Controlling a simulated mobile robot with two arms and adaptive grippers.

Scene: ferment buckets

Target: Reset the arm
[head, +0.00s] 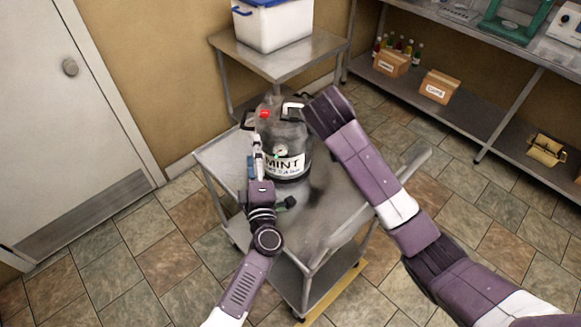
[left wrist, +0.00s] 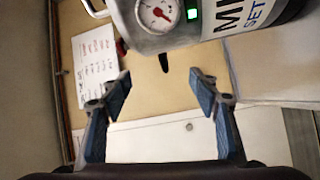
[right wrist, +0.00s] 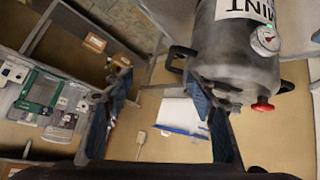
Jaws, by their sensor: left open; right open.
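My left gripper (head: 257,155) is beside the left side of a grey metal vessel labelled MINT (head: 292,140), which stands on a steel cart (head: 335,205). The left wrist view shows this gripper (left wrist: 160,90) open and empty, with the vessel's gauge and green light (left wrist: 194,14) beyond its fingertips. My right arm reaches over the cart's right side to the vessel; its gripper is hidden in the head view. In the right wrist view the right gripper (right wrist: 160,85) is open, and the vessel (right wrist: 238,50) fills the right, close to one finger; contact cannot be told.
A white bin with a blue lid (head: 275,22) stands on a steel table (head: 232,45) behind the cart. A metal shelf (head: 505,125) at right holds small boxes (head: 438,87) and bottles. A closed door (head: 60,110) is at left.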

